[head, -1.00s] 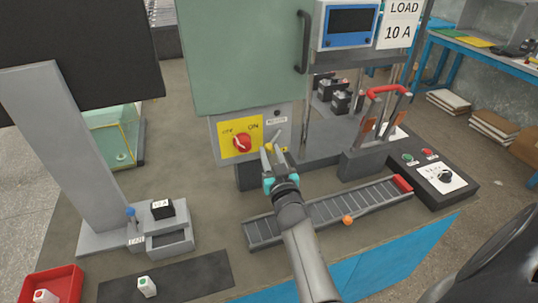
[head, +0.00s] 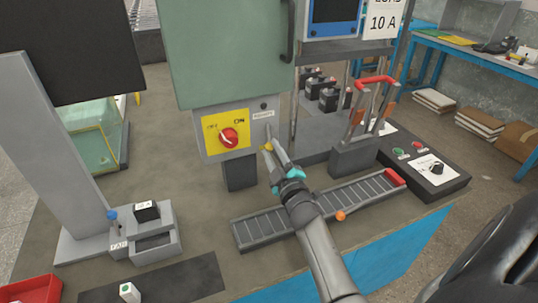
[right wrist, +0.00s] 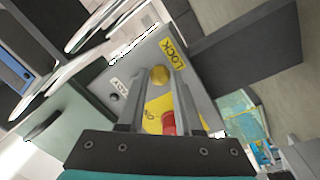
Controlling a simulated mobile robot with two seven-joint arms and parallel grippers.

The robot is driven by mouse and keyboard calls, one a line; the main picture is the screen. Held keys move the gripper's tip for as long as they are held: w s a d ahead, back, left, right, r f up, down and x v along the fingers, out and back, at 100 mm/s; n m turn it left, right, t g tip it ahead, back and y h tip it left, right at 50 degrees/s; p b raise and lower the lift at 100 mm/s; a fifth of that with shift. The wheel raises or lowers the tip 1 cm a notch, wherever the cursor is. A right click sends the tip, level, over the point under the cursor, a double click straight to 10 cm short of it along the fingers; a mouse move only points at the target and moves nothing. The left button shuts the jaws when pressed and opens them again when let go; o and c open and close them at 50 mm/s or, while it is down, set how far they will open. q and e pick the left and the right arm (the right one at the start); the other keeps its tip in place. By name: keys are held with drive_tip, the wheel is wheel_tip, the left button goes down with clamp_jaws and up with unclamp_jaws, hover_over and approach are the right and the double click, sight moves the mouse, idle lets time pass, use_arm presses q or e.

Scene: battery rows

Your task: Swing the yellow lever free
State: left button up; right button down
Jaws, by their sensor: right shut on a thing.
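The yellow lever shows in the head view as a small yellow end (head: 267,147) at the lower right of the cabinet's switch panel (head: 262,132). In the right wrist view its round yellow knob (right wrist: 159,75) sits between my fingertips. My right gripper (head: 276,151) is shut on it; it also shows in the right wrist view (right wrist: 157,88). A yellow LOCK label (right wrist: 178,52) is beside the knob. The lever's shaft is hidden. The red rotary switch (head: 229,138) on its yellow OFF/ON plate (head: 211,140) is left of the gripper. My left gripper is not in view.
The green cabinet door (head: 225,55) hangs above the panel. A red-handled switch (head: 375,80) and a black control box (head: 440,175) stand right. A grey post (head: 65,140) stands left.

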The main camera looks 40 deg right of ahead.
drive_tip(key=shift+d+r+n, duration=0.1)
drive_tip(key=shift+d+n, duration=0.15)
drive_tip(key=shift+n, duration=0.35)
drive_tip(key=c, duration=0.8)
unclamp_jaws()
drive_tip(key=shift+c, duration=0.2)
drive_tip(key=p+v, duration=0.1)
drive_tip(key=v, duration=1.4)
drive_tip(key=shift+s, duration=0.15)
drive_tip(key=shift+d, duration=0.1)
